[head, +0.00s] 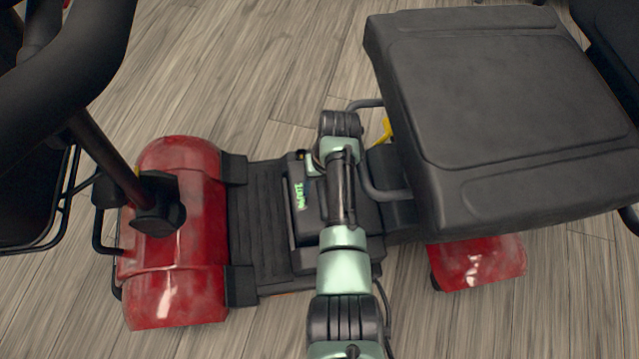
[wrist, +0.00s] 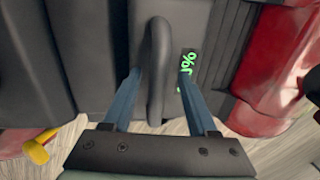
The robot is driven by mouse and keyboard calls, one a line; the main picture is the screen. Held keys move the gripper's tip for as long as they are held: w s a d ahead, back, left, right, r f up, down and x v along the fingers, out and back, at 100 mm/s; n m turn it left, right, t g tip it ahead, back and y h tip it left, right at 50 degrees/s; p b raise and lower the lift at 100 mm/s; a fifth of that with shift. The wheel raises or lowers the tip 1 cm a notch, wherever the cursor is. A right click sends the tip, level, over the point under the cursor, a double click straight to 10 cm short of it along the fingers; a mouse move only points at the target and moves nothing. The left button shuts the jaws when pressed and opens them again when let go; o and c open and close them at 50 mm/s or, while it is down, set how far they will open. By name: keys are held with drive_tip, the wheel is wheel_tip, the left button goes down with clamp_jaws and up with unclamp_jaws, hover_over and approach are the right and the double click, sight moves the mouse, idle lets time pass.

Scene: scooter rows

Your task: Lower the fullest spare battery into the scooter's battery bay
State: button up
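A dark battery (head: 311,208) with a green charge readout sits at the rear of the scooter's footboard, in front of the seat post, partly hidden by my arm. The readout looks like 100% in the head view, but is small. In the wrist view the battery (wrist: 185,25) has a black loop handle (wrist: 157,70). My gripper (wrist: 157,80) is open, with its blue fingers on either side of the handle and gaps between. One finger covers part of the readout. The battery bay's opening is hidden, so I cannot tell how deep the battery sits.
The black seat (head: 510,110) overhangs on the right, close to my arm. The red front body (head: 180,240) and black handlebar (head: 70,80) are on the left. A yellow part (head: 386,130) shows beside the seat. Wood floor lies around the scooter.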

drive_tip(key=shift+s+f, duration=0.1)
drive_tip(key=shift+s, duration=0.05)
wheel_tip(320, 180, up, 10)
drive_tip(key=p, duration=0.6)
drive_tip(key=shift+p, duration=0.35)
